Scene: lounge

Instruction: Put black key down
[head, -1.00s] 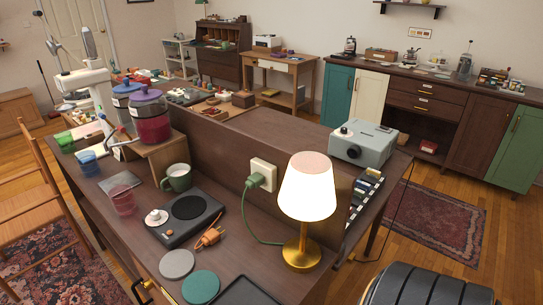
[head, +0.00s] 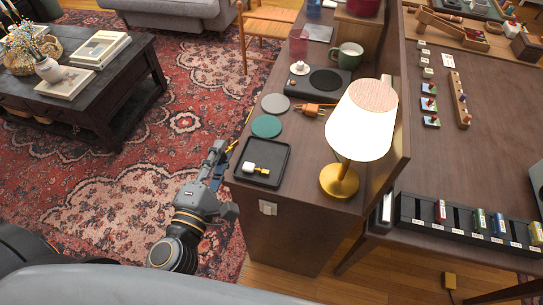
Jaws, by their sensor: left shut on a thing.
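My left gripper (head: 217,158) is at the left side of the desk, close to its edge and left of the black tray. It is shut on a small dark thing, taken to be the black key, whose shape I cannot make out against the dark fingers. The black tray (head: 280,179) lies flat at the desk's near left corner. A small white and yellow item (head: 256,168) lies in it. My right gripper is not in view.
The dark wooden desk (head: 298,170) also bears a teal coaster (head: 266,126), a grey coaster (head: 275,103), an orange plug (head: 308,109) and a lit lamp (head: 361,120). A socket (head: 268,208) is on its front. Patterned rug (head: 180,120) covers the floor left of it.

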